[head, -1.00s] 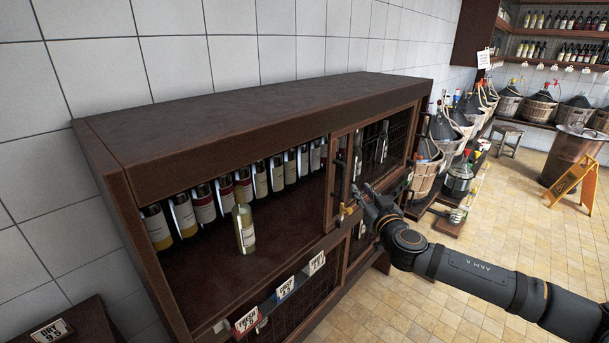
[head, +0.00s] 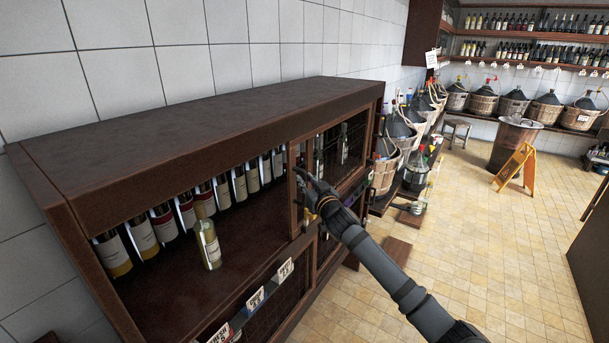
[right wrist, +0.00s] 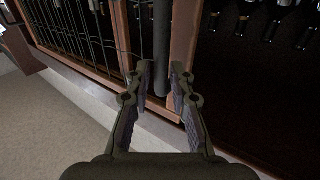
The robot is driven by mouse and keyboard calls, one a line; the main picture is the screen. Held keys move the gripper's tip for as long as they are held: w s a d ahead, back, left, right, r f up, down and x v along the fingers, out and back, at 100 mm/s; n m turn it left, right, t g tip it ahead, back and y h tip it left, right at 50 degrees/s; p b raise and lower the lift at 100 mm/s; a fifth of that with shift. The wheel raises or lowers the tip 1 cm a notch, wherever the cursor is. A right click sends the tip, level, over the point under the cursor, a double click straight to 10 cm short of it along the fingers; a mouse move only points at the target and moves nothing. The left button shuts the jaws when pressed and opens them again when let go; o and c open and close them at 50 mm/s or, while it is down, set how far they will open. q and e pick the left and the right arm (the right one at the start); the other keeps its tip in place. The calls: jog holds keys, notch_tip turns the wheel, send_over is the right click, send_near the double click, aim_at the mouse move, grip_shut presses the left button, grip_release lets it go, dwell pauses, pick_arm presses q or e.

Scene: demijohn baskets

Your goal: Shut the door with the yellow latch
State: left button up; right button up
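The dark wooden cabinet (head: 190,115) has an open left upper bay. A wood-framed mesh door (head: 294,195) covers the right part, its left stile near the cabinet's middle. The door also shows in the right wrist view (right wrist: 185,45), with a dark upright handle bar (right wrist: 161,45) beside the stile. A small yellow latch (head: 307,215) shows low by the stile, partly hidden by my gripper. My right gripper (head: 306,183) is at the door's front. In the right wrist view its fingers (right wrist: 159,76) are apart, with the bar's lower end between or just beyond the tips. My left gripper is out of view.
A row of bottles (head: 165,222) stands in the open bay, with one pale bottle (head: 207,243) in front. Price cards (head: 255,300) hang along the shelf edge. Basketed demijohns (head: 385,172) stand beyond the cabinet. The tiled floor (head: 470,250) at right is mostly clear.

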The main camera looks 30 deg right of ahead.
jog(key=shift+w+d, duration=0.1)
jog(key=shift+w, duration=0.65)
grip_shut()
